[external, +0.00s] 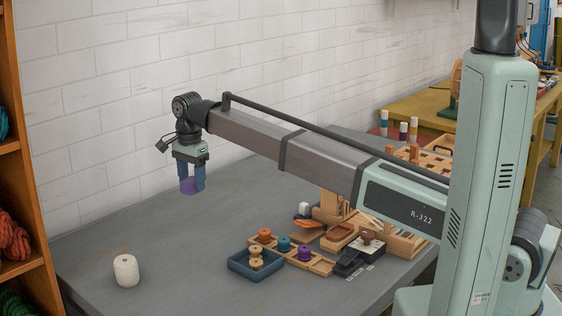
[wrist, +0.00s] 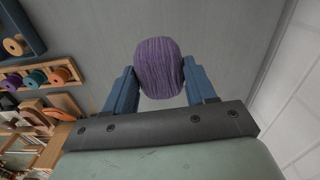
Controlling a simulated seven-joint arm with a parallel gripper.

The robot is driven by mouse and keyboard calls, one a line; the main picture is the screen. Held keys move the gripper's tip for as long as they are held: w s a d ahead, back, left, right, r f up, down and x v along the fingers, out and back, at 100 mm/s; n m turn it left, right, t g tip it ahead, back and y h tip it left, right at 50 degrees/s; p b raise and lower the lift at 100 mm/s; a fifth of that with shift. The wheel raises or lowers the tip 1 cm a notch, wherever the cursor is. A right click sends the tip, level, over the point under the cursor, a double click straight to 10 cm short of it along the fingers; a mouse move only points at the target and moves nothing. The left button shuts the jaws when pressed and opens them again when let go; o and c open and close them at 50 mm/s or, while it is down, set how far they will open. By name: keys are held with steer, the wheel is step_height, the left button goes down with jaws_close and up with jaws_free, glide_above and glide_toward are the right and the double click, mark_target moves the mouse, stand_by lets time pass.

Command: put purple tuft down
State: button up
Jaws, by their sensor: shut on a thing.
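The purple tuft (wrist: 158,68) is a rounded bundle of wool strands held between the two blue fingers of my gripper (wrist: 160,88) in the wrist view. In the external view the purple tuft (external: 187,186) shows at the fingertips of my gripper (external: 189,182). My gripper is shut on it and points down over the far left part of the grey table (external: 130,210). The tuft appears to be above the tabletop; the exact gap is hard to tell.
A blue tray (external: 256,264) and a wooden rack of coloured spools (external: 304,253) sit near the middle right. A shelf (external: 40,200) borders the left side. The table around the gripper is clear, with a white wall behind.

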steer(key=s+a+n, duration=0.1)
steer(key=s+a, duration=0.3)
steer(key=s, duration=0.3)
steer(key=s+a+n, duration=0.1)
steer(key=s+a, duration=0.2)
steer(key=s, duration=0.4)
steer(key=m, duration=0.3)
glide_above(166, 262)
step_height(166, 262, down, 10)
steer(key=shift+s, duration=0.1)
steer(key=shift+f, duration=0.15)
steer(key=o, duration=1)
step_height(166, 262, up, 12)
steer(key=shift+r, duration=0.2)
